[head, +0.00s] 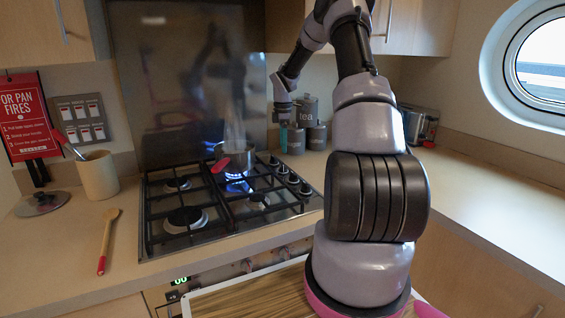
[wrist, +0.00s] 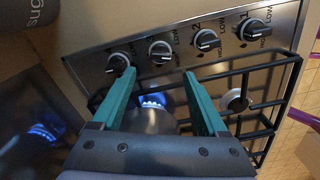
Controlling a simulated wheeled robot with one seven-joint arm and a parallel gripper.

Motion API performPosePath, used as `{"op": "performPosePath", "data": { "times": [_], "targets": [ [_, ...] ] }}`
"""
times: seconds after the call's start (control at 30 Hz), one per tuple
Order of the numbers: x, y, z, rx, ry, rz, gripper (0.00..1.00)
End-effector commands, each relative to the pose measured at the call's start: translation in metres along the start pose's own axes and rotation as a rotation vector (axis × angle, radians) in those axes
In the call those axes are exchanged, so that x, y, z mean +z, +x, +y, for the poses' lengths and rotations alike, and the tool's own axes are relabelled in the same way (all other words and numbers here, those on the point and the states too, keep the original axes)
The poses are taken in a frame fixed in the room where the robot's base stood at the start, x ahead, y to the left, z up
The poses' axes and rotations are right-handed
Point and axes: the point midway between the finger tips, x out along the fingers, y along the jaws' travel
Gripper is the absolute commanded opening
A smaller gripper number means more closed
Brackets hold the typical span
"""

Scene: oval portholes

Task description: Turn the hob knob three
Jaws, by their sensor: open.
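The hob's control strip shows in the wrist view with a row of dark knobs. The labels 1 and 2 are readable at the right. By order, hob knob three (wrist: 160,52) is second from the left; its label is hard to read. In the head view knob three (head: 282,169) appears second from the back. My gripper (wrist: 158,74) is open, its teal fingers empty and apart, with knob three just beyond the gap between the tips. In the head view my gripper (head: 284,139) hangs above the back end of the knob row.
A pan (head: 237,158) with a red handle steams over a lit blue flame beside the knobs. Black pan grates (wrist: 250,95) run close to the strip. Canisters (head: 317,136) stand behind my gripper. A wooden spoon (head: 107,240) lies left of the hob. The right counter is mostly clear.

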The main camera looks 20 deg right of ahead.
Motion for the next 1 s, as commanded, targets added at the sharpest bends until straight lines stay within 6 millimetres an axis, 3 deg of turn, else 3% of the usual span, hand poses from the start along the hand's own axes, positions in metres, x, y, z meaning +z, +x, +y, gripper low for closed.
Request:
{"op": "performPosePath", "data": {
  "times": [0.2, 0.4, 0.8, 0.83, 0.87, 1.0],
  "targets": [
    [0.0, 0.044, -0.001, -0.004, 0.0, 0.0, 0.76],
    [-0.001, 0.07, -0.001, -0.001, 0.001, 0.0, 0.76],
    [0.0, 0.079, 0.0, 0.0, 0.002, 0.0, 0.76],
    [0.0, 0.079, 0.0, 0.0, 0.002, 0.0, 0.72],
    [0.0, 0.079, 0.0, 0.0, 0.002, 0.0, 0.61],
    [0.0, 0.079, 0.0, 0.0, 0.002, 0.0, 0.07]
  ]
}}
